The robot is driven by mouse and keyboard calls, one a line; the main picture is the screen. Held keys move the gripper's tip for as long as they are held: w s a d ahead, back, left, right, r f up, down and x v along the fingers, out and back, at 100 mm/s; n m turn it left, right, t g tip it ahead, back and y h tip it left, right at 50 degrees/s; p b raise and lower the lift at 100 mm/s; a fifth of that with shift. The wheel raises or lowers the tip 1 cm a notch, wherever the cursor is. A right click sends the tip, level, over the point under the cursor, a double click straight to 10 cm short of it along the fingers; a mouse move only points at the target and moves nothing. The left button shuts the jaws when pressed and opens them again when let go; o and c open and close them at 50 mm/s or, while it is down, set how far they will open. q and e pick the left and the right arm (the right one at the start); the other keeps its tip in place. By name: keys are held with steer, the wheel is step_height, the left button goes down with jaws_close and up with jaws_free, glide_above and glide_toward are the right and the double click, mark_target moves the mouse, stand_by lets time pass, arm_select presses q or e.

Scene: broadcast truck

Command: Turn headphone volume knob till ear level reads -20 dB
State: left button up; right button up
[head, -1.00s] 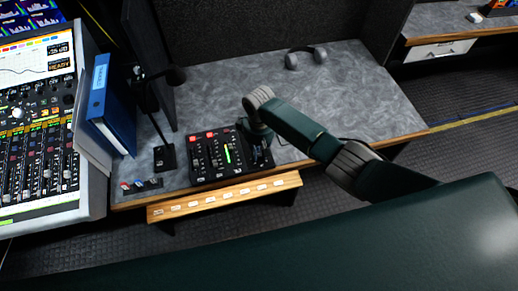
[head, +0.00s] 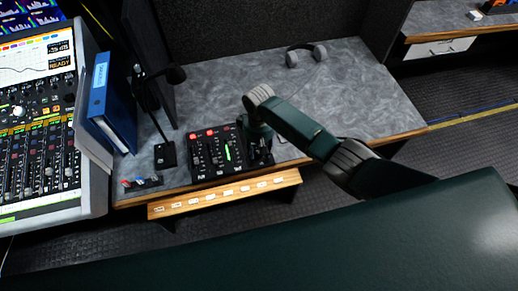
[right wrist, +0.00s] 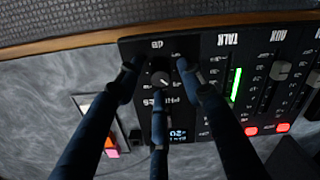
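The headphone knob (right wrist: 161,79) is a small dark round knob with a pale pointer mark, on a black control panel (right wrist: 205,80) seen upside down in the right wrist view. My right gripper (right wrist: 160,75) has its three dark fingers spread around the knob, with gaps visible beside it; contact is not clear. In the head view the panel (head: 212,160) lies at the desk's front, and my right gripper (head: 260,153) hides the knob. My left gripper is not in view.
A gooseneck microphone (head: 165,155) and a blue binder (head: 110,105) stand left of the panel. Headphones (head: 305,54) lie at the desk's back. A mixing console (head: 40,150) with a lit screen (head: 38,57) is at the far left. The desk's middle is clear.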

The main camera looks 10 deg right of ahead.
steer(key=shift+r, duration=0.3)
step_height(320, 180, up, 12)
steer(key=shift+f, duration=0.25)
stand_by(0.4)
